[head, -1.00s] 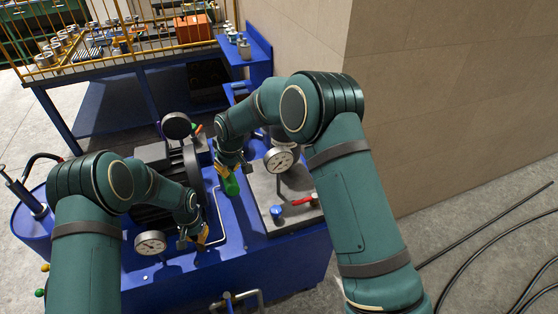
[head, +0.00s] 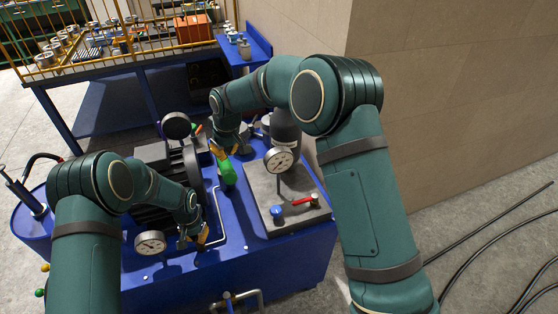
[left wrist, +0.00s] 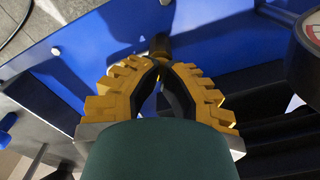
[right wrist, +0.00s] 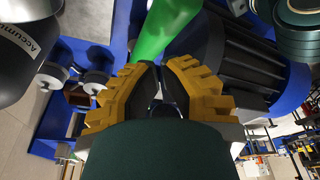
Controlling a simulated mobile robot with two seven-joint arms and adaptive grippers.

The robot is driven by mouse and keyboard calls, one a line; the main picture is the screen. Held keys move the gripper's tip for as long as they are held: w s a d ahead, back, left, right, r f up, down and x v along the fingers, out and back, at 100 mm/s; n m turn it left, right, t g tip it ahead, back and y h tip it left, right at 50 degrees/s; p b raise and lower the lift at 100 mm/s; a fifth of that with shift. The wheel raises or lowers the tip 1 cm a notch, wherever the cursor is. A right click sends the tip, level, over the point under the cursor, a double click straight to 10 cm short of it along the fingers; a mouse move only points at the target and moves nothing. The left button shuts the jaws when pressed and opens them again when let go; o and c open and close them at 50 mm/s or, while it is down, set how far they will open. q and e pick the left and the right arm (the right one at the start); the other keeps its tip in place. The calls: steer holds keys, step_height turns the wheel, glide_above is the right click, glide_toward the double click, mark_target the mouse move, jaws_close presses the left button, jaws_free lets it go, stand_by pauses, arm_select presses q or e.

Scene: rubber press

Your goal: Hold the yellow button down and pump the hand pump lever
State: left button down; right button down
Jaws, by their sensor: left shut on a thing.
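My left gripper (head: 200,238) is low over the blue pump bench, right of a pressure gauge. In the left wrist view its fingers (left wrist: 160,72) close at a small dark-yellow knob (left wrist: 160,45), likely the yellow button; the fingertips partly hide it. A green handle (head: 227,173), apparently the hand pump lever's grip, stands tilted by the grey block. My right gripper (head: 232,150) is just above its upper end. In the right wrist view the green handle (right wrist: 168,28) passes beyond the nearly touching fingertips (right wrist: 159,68), and nothing shows between them.
A gauge (head: 281,160) and red valve lever (head: 302,203) sit at the grey block (head: 262,185). Another gauge (head: 150,243) is left of my left gripper. A black ribbed motor (right wrist: 235,55) is close to the green handle. A wall (head: 440,90) stands at right.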

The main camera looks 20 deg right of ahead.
mark_target(227, 165)
steer(key=shift+f, duration=0.15)
stand_by(0.4)
steer(key=shift+s+d+x, duration=0.1)
steer(key=shift+s+x, duration=0.05)
steer(key=shift+x, duration=0.6)
steer(key=shift+s+d+x, duration=0.1)
steer(key=shift+s+x, duration=0.05)
steer(key=shift+x, duration=0.6)
steer(key=shift+s+d+x, duration=0.1)
steer(key=shift+s+x, duration=0.05)
steer(key=shift+x, duration=0.6)
steer(key=shift+w+a+v, duration=0.1)
steer(key=shift+w+v, duration=0.05)
steer(key=shift+v, duration=0.6)
steer(key=shift+w+a+v, duration=0.1)
steer(key=shift+w+v, duration=0.05)
steer(key=shift+v, duration=0.65)
steer(key=shift+w+a+v, duration=0.1)
steer(key=shift+w+v, duration=0.1)
steer(key=shift+v, duration=0.55)
arm_select(q)
steer(key=shift+r, duration=3)
